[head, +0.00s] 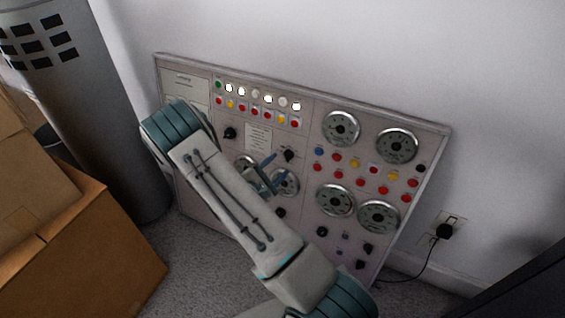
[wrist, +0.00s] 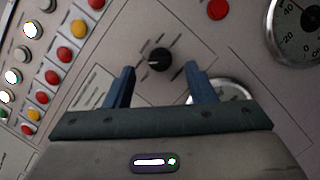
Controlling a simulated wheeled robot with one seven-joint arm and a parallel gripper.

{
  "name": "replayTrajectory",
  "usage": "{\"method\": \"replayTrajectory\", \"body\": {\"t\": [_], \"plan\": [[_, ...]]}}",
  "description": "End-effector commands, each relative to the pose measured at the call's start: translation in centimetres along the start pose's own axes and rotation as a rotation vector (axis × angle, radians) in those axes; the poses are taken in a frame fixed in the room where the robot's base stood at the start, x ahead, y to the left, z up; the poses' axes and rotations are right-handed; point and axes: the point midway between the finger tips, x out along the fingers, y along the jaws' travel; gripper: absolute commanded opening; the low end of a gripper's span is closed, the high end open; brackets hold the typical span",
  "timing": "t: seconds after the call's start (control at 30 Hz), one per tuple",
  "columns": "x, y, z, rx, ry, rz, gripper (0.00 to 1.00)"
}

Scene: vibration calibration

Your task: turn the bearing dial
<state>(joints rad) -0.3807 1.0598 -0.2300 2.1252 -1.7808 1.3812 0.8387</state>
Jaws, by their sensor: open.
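A grey control panel (head: 310,110) leans against the wall and carries several black knobs and round gauges. No label is readable, so I cannot tell which knob is named the bearing dial. One black knob (head: 288,155) is just beyond my gripper (head: 279,168) in the head view. In the wrist view a black knob (wrist: 160,60) with a pale pointer mark sits between the blue fingertips of my gripper (wrist: 160,67). The fingers are open, with a visible gap on both sides of the knob. My arm hides the panel's lower middle.
Rows of coloured buttons (head: 258,112) and several gauges (head: 341,128) surround the knob. Another gauge (wrist: 234,90) is partly behind the right finger in the wrist view. Cardboard boxes (head: 85,250) and a grey cylinder (head: 95,120) stand at left. A plugged cord (head: 428,262) is at right.

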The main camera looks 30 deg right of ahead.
Motion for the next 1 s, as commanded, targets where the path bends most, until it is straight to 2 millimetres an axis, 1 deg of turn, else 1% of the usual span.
{"method": "replayTrajectory", "body": {"t": [0.03,0.2,0.37,0.6,0.67,0.7,0.77,1.0], "plan": [[0.9,-0.1,0.0,0.000,-0.003,-0.002,0.50],[2.8,-0.1,0.0,0.001,-0.002,-0.001,0.50],[3.5,0.0,0.0,0.000,0.000,0.000,0.50],[3.5,0.0,0.0,0.000,0.000,0.000,0.50],[3.5,0.0,0.0,0.000,0.000,0.000,0.34],[3.5,0.0,0.0,0.000,0.000,0.000,0.22],[3.5,0.0,0.0,0.000,0.000,0.000,0.06],[3.5,-0.1,0.0,-0.009,0.000,0.002,0.06]]}}
